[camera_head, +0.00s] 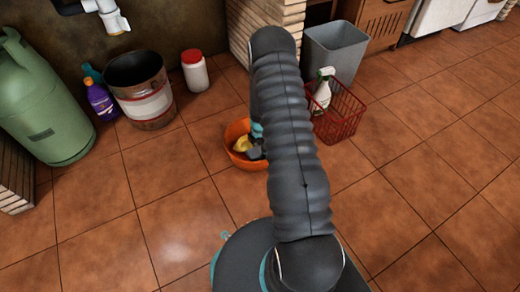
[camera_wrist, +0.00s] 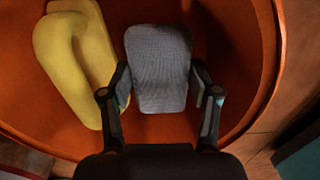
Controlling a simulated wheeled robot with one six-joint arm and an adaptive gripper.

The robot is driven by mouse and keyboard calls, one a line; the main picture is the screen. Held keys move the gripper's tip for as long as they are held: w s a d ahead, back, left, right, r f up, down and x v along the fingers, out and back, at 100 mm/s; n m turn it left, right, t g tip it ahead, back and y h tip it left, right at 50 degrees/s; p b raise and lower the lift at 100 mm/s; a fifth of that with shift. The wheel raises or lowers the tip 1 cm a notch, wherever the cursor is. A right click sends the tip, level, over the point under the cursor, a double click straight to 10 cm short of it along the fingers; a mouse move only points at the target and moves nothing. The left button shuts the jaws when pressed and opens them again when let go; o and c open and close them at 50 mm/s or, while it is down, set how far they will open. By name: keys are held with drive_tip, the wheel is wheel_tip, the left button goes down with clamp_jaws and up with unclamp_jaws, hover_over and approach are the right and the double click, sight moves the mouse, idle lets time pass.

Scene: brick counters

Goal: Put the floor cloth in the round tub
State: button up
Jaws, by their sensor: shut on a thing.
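The round tub (camera_head: 232,161) is orange and stands on the tiled floor, partly hidden behind my arm. Its inner wall (camera_wrist: 240,85) fills most of the wrist view. My gripper (camera_wrist: 160,98) is shut on a grey, woven-looking floor cloth (camera_wrist: 160,62), which sits between the two fingers. The cloth is within the tub's outline; I cannot tell whether it touches the bottom. A yellow, folded-looking thing (camera_wrist: 75,60) lies in the tub to the left of the cloth. It also shows in the head view (camera_head: 242,144).
A red wire basket (camera_head: 348,112) with a white spray bottle (camera_head: 322,92) stands right of the tub, before a grey bin (camera_head: 335,50). A rusty bucket (camera_head: 146,100), white jar (camera_head: 195,72), purple bottle (camera_head: 100,100) and green gas cylinder (camera_head: 40,100) stand left. Floor at front left is clear.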

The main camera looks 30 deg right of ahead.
drive_tip(key=shift+f+b, duration=0.35)
drive_tip(key=shift+f, duration=0.1)
drive_tip(key=o, duration=1.1)
